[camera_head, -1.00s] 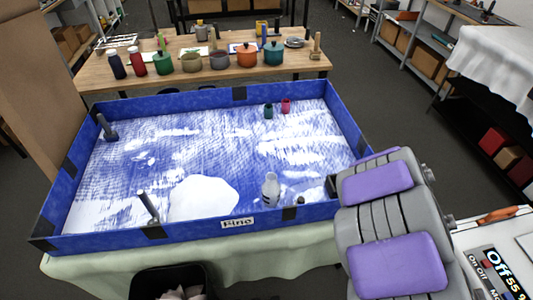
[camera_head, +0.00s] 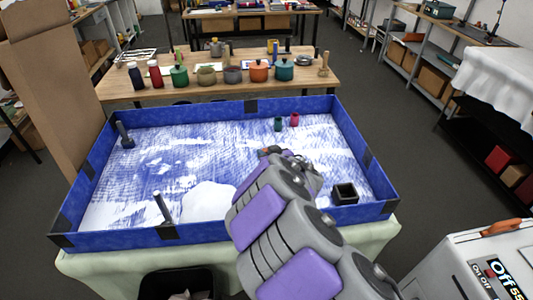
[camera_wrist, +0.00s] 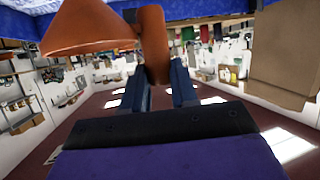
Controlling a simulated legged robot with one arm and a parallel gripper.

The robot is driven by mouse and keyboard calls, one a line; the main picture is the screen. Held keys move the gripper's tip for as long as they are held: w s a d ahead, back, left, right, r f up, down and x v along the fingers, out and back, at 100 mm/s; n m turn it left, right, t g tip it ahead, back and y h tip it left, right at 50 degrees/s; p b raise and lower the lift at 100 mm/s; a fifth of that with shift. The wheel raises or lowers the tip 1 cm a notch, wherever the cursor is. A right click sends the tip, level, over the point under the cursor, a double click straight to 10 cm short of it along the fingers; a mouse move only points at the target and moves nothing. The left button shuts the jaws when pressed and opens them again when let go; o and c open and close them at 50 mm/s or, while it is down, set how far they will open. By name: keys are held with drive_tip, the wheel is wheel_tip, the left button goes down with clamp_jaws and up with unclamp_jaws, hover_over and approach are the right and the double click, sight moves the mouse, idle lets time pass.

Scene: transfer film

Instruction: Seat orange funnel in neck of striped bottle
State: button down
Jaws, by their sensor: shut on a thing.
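The orange funnel (camera_wrist: 90,27) fills the top left of the wrist view, its wide cone flaring to the left. An orange upright part (camera_wrist: 153,48) stands between my gripper's fingers, and my gripper (camera_wrist: 158,82) is shut on it. In the head view my gripper (camera_head: 272,152) is over the middle of the blue-walled tray, mostly hidden by my own arm; a small orange patch shows there. The striped bottle is not visible now; my arm covers the area where a grey bottle stood.
The blue-walled tray (camera_head: 100,240) has a blue-and-white floor. A wooden table (camera_head: 120,92) with several pots stands behind.

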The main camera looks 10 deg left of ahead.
drive_tip(key=shift+f, duration=0.15)
drive_tip(key=shift+a+f+b, duration=0.2)
drive_tip(key=shift+f+b, duration=0.3)
drive_tip(key=shift+b, duration=0.1)
drive_tip(key=shift+f, duration=0.2)
drive_tip(key=shift+d+f+b, duration=0.15)
drive_tip(key=shift+f+b, duration=0.15)
drive_tip(key=shift+b, duration=0.25)
drive_tip(key=shift+f+b, duration=1.05)
drive_tip(key=shift+f, duration=0.45)
